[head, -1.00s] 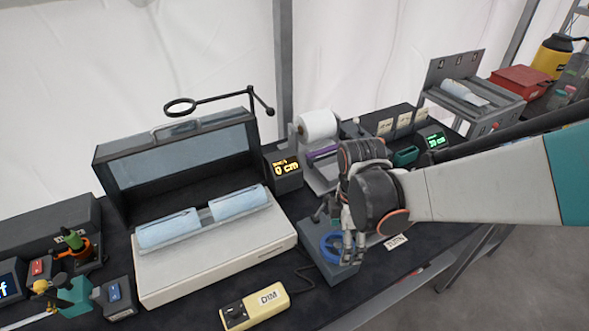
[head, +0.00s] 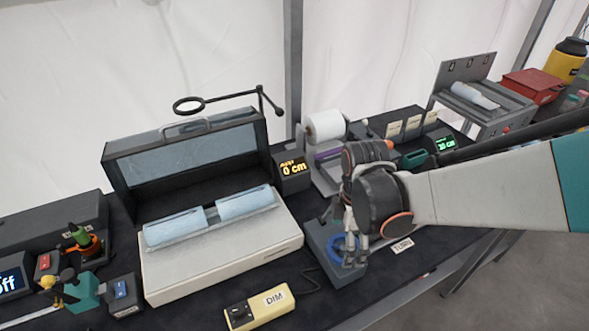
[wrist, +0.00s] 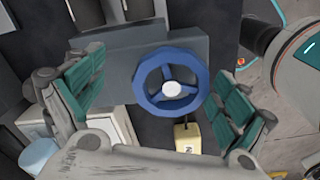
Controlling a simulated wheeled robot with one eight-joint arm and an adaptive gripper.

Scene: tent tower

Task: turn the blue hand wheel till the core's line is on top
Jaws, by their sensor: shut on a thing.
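The blue hand wheel (head: 337,252) stands on a grey block (head: 349,278) at the table's front right. In the wrist view the wheel (wrist: 172,83) shows its spokes and a pale hub, between my two teal-padded fingers. My gripper (head: 356,250) reaches down over the wheel and is shut on it; the exact contact at the rim is hard to see. My wrist hides part of the block and what lies behind it. I cannot make out a line on any core.
A white-based box with an open lid (head: 222,254) and pale blue rolls stands to the left. A yellow DIM box (head: 258,307) with a cable lies in front.

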